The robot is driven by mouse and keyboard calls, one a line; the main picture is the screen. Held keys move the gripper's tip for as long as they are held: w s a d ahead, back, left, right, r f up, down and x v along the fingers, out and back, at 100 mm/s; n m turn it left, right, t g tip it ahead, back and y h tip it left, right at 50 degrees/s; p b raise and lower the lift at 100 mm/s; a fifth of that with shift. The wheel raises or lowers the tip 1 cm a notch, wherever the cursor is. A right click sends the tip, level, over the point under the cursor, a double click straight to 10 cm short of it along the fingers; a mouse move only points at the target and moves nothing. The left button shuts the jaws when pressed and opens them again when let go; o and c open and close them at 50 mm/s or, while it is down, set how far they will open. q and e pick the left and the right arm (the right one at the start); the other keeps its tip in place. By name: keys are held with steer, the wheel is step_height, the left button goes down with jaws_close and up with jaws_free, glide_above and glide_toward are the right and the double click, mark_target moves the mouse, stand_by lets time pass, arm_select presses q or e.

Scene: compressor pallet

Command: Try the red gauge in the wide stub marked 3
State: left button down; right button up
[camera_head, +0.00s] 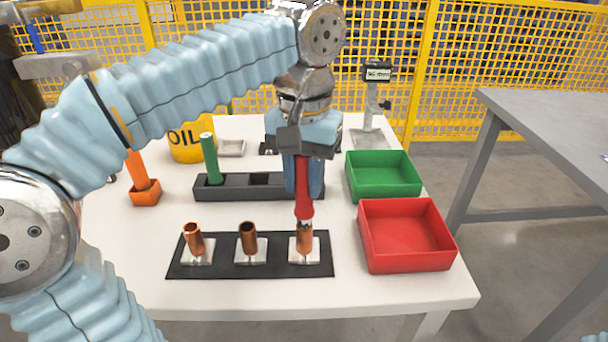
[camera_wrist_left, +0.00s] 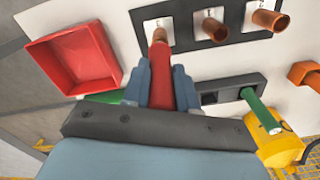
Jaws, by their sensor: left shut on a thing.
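My left gripper (camera_head: 304,192) is shut on the red gauge (camera_head: 303,172) and holds it upright, its narrow end pointing down. The right-hand copper stub (camera_head: 304,241) stands directly under the gauge on a black base strip (camera_head: 217,271). The gauge's lower end meets the stub's mouth; I cannot tell how far inside it is. In the left wrist view the red gauge (camera_wrist_left: 171,75) lies between the fingers (camera_wrist_left: 160,68), in line with the stub (camera_wrist_left: 159,35). The plate markings are too small to read. My right gripper is out of view.
Two more copper stubs (camera_head: 249,237) (camera_head: 193,238) stand left on the strip. Behind are a dark rack (camera_head: 235,192) with a green gauge (camera_head: 210,158), and an orange piece (camera_head: 145,193). A red tray (camera_head: 405,238) and green tray (camera_head: 384,177) stand close on the right.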

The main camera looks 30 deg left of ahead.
mark_target(304, 159)
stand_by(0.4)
arm_select(q)
steer(key=shift+r+p, duration=0.3)
steer(key=shift+r, duration=1.2)
steer(key=shift+r, duration=0.1)
steer(key=shift+r, duration=1.9)
